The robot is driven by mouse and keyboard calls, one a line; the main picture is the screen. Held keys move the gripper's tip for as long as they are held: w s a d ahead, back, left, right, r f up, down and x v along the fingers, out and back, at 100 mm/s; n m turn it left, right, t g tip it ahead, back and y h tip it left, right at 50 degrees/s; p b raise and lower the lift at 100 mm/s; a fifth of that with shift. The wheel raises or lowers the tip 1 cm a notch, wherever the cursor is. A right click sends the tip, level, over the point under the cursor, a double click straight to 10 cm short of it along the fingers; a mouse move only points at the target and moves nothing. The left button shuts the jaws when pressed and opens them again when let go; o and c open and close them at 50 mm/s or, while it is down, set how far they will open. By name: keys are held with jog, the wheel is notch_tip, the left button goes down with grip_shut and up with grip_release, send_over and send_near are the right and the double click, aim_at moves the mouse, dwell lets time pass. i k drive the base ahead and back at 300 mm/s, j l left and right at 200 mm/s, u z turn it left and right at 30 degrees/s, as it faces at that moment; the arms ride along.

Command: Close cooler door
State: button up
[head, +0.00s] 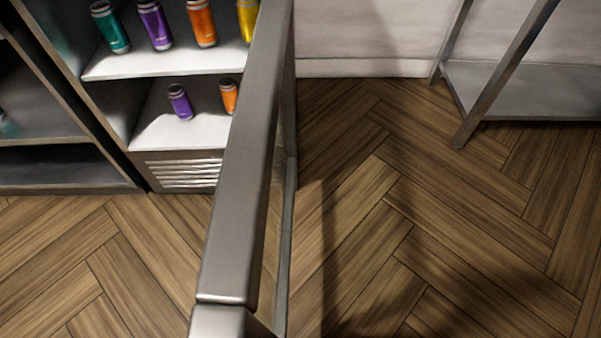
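The cooler (185,160) stands at the upper left, with white shelves holding several coloured cans. Its door (243,160) stands wide open, swung out from the cooler's right side toward me. The door shows nearly edge-on as a thick grey metal frame, running from the top middle down to the bottom edge. A corner of the frame, perhaps where a handle joins, shows at the bottom (228,318). My gripper is not in view.
A dark shelf unit (50,165) stands left of the cooler. A metal rack or table (525,90) stands against the white wall at the upper right. The wooden floor (430,230) is clear on both sides of the door.

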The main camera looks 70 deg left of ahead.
aim_at(227, 292)
jog(key=u, duration=0.35)
jog(key=i+u, duration=0.15)
jog(key=u, duration=0.2)
jog(key=l+u, duration=0.1)
jog(key=u, duration=0.3)
